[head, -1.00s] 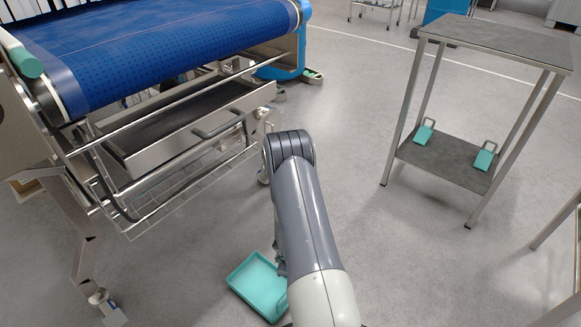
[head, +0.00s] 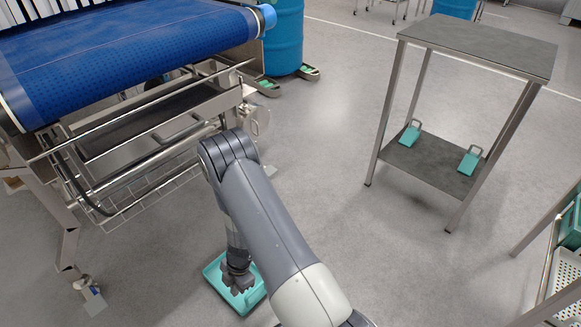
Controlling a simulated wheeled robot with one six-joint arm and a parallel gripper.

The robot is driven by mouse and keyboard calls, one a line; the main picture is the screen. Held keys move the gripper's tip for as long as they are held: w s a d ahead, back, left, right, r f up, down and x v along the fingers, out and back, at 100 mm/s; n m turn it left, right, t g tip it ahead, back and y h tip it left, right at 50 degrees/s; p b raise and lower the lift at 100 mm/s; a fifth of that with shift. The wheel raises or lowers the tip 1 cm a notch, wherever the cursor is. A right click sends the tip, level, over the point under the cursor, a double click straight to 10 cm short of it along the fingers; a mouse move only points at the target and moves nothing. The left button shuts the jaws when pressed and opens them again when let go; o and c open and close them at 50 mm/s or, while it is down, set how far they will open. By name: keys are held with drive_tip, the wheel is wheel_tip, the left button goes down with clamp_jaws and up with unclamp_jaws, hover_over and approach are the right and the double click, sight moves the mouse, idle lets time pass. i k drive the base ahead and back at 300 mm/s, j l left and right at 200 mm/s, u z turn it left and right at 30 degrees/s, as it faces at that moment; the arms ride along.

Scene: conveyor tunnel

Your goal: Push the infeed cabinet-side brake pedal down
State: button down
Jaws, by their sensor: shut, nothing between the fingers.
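My gripper (head: 238,283) points down over a teal tray (head: 215,272) on the floor, below my grey arm. It is shut, and no object shows in it. Whether it touches the tray is hard to tell. The conveyor with a blue belt (head: 120,60) stands at the left. A small pale foot or pedal part (head: 93,299) shows at the bottom of its near leg, left of my gripper.
A metal side table (head: 480,45) stands at the right with two teal scoop-like items (head: 410,135) on its lower shelf. A blue drum (head: 285,40) stands behind the conveyor. A rack (head: 565,235) is at the right edge. Grey floor (head: 390,260) is open between.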

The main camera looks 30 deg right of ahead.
sight(271, 171)
drive_tip(key=i+l, duration=0.2)
drive_tip(key=l, duration=0.15)
drive_tip(key=i+l, duration=0.15)
drive_tip(key=l, duration=0.2)
drive_tip(key=i+l, duration=0.4)
drive_tip(key=l, duration=0.25)
drive_tip(key=i+l+u, duration=0.1)
drive_tip(key=l, duration=0.25)
drive_tip(key=i+l, duration=0.45)
drive_tip(key=i, duration=0.2)
drive_tip(key=i+l, duration=0.2)
drive_tip(key=i, duration=0.2)
